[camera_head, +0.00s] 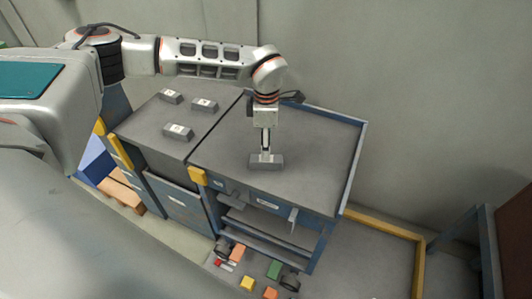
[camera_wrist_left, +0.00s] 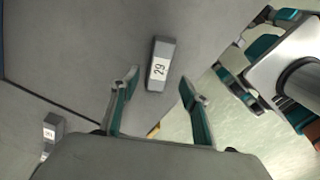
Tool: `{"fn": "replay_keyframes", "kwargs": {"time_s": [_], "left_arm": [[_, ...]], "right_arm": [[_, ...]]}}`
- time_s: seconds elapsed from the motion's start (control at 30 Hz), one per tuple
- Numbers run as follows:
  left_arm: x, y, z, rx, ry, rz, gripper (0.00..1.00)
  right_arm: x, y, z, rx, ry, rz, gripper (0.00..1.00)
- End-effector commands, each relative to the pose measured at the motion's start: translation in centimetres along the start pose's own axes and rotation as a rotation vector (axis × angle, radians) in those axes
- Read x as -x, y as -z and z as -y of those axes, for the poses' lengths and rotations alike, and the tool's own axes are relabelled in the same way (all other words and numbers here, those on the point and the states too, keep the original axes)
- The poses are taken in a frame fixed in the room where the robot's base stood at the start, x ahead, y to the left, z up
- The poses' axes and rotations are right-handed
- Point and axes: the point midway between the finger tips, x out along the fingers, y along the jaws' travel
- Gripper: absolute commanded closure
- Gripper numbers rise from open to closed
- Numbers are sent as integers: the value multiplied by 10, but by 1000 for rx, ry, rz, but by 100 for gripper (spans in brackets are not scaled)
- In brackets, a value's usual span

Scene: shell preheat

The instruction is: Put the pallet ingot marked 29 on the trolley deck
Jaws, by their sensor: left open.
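The grey ingot marked 29 (camera_wrist_left: 161,55) lies on the grey trolley deck (camera_head: 318,150), near its front edge; it also shows in the head view (camera_head: 266,165). My left gripper (camera_head: 265,152) points down just above this ingot. In the left wrist view its two fingers (camera_wrist_left: 160,82) are spread apart, one on each side of the ingot, with gaps to it. The label 29 is readable there. Whether the fingers are level with the ingot or above it I cannot tell.
Three more ingots (camera_head: 204,105) with white labels lie on the grey top (camera_head: 140,122) left of the trolley. The deck has a blue raised rim (camera_head: 352,165) at the back and right. Coloured blocks (camera_head: 247,283) sit below in front. The rest of the deck is clear.

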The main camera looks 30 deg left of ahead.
Motion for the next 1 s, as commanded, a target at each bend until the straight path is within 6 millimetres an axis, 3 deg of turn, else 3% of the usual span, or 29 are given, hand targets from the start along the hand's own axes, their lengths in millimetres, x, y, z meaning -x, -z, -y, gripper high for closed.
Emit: {"fn": "replay_keyframes", "kwargs": {"time_s": [0.2, 0.4, 1.0], "left_arm": [[42, 0, -1, 1, -2, 1, 54], [61, 0, 0, 1, -1, 0, 54], [64, 0, 1, -1, 1, 1, 54]], "right_arm": [[1, 3, -1, 0, -1, -2, 60], [1, 4, -1, 1, -1, -3, 60], [1, 4, -1, 1, -1, -3, 60]]}}
